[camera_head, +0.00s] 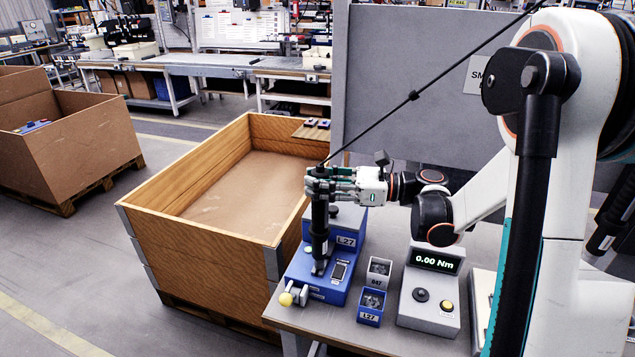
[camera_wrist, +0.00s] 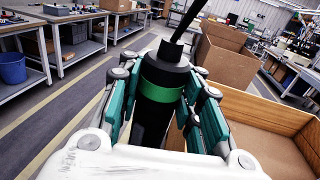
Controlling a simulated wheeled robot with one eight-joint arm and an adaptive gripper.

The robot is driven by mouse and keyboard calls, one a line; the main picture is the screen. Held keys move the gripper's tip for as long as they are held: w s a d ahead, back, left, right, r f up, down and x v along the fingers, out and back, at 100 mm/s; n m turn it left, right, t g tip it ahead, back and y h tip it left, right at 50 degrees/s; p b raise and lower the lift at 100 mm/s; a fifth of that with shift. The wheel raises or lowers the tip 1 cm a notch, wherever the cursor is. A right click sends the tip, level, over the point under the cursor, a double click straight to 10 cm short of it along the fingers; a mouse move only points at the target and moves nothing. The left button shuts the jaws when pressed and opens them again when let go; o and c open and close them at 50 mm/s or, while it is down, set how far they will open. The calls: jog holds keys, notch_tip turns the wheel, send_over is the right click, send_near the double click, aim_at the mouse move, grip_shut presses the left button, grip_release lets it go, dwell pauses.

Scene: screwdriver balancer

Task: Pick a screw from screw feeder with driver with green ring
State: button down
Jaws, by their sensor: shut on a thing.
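My gripper (camera_head: 335,183) is shut on a black driver (camera_head: 320,222), which hangs upright from a thin black cable. The driver's green ring (camera_wrist: 160,91) shows between my fingers in the wrist view. In the head view the driver's lower end stands over or in front of the blue screw feeder (camera_head: 345,262), labelled L27, at the table's left edge. I cannot tell whether its tip touches the feeder or holds a screw.
Right of the feeder are a grey bin (camera_head: 379,268) labelled 647, a blue bin (camera_head: 370,312) labelled L27 and a torque display box (camera_head: 432,290) reading 0.00 Nm. A large wooden crate (camera_head: 190,245) stands left of the table. A grey panel (camera_head: 400,90) rises behind.

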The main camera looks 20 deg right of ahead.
dwell(0.4)
jog(key=shift+r+p, duration=2.25)
jog(key=shift+r, duration=1.2)
